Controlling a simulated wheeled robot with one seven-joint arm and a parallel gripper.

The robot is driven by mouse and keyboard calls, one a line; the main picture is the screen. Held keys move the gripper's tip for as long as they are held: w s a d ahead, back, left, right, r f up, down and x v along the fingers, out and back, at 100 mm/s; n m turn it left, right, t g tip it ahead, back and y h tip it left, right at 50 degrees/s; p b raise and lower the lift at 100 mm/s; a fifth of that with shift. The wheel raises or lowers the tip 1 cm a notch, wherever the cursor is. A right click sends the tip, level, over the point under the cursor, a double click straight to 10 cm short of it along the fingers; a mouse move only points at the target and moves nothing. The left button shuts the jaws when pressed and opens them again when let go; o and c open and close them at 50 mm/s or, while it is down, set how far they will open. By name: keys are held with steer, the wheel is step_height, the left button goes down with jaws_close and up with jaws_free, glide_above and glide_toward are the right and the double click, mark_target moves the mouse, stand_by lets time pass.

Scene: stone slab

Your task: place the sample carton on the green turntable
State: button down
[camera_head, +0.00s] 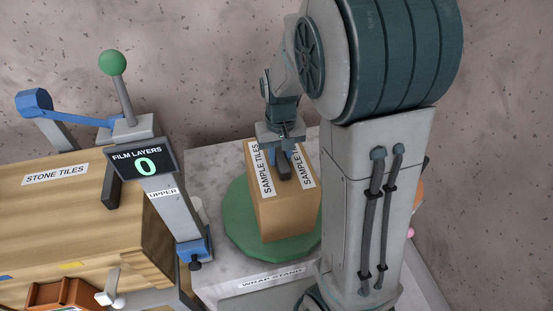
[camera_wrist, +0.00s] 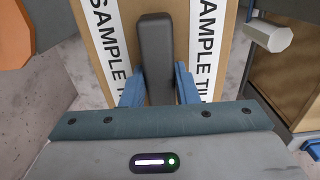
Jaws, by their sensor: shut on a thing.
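The sample carton (camera_head: 285,214) is a brown box with white "SAMPLE TILES" strips on top. It stands upright over the green turntable (camera_head: 241,218) in the head view. I cannot tell whether its base touches the turntable. My gripper (camera_head: 283,170) is at the carton's top, shut on a dark handle there. In the wrist view the carton (camera_wrist: 100,45) fills the upper middle, and the blue fingers of my gripper (camera_wrist: 158,92) are on either side of the dark handle (camera_wrist: 155,50). The turntable's right part is hidden behind my arm.
The grey wrap stand (camera_head: 215,165) bears the turntable. To its left stand a post with a "FILM LAYERS 0" display (camera_head: 141,160), a blue crank (camera_head: 36,102), a green knob (camera_head: 112,62) and a wooden stone tiles crate (camera_head: 50,215). My arm hides the stand's right side.

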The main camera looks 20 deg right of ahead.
steer(key=w+f, duration=0.1)
steer(key=w, duration=0.1)
steer(key=w+f, duration=0.1)
steer(key=w, duration=0.1)
steer(key=w+f, duration=0.1)
steer(key=w, duration=0.1)
steer(key=shift+d+f+p, duration=0.3)
steer(key=shift+d, duration=0.05)
steer(key=shift+f, duration=2.05)
steer(key=shift+f, duration=0.1)
steer(key=c, duration=1.1)
jaws_free()
